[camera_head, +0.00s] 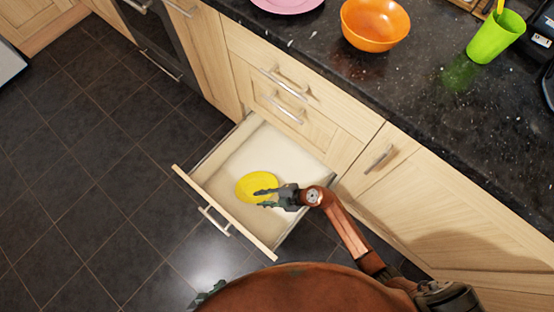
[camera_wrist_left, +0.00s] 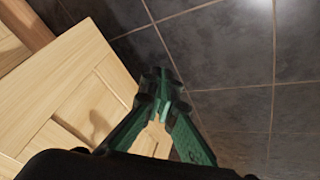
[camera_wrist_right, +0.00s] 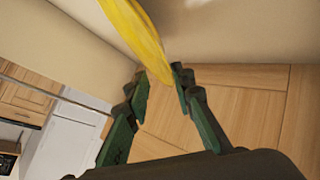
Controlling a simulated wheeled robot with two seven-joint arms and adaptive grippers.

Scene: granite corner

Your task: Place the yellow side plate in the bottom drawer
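The yellow side plate (camera_head: 257,187) is inside the open bottom drawer (camera_head: 232,209), near its front panel. It seems to lie on the pale drawer floor. My right gripper (camera_head: 266,197) is over the plate's right part, with its fingers apart. In the right wrist view the plate (camera_wrist_right: 138,38) shows nearly edge-on, its near end close to the open fingertips (camera_wrist_right: 160,82); contact is unclear. My left gripper (camera_head: 207,293) is low by my body and mostly hidden in the head view. In the left wrist view its fingertips (camera_wrist_left: 159,82) are together and hold nothing.
The granite counter (camera_head: 350,75) above carries a pink plate (camera_head: 286,3), an orange bowl (camera_head: 374,24) and a green cup (camera_head: 495,37). Closed drawers and cabinet doors (camera_head: 450,200) flank the open drawer. The dark tiled floor (camera_head: 90,160) to the left is clear.

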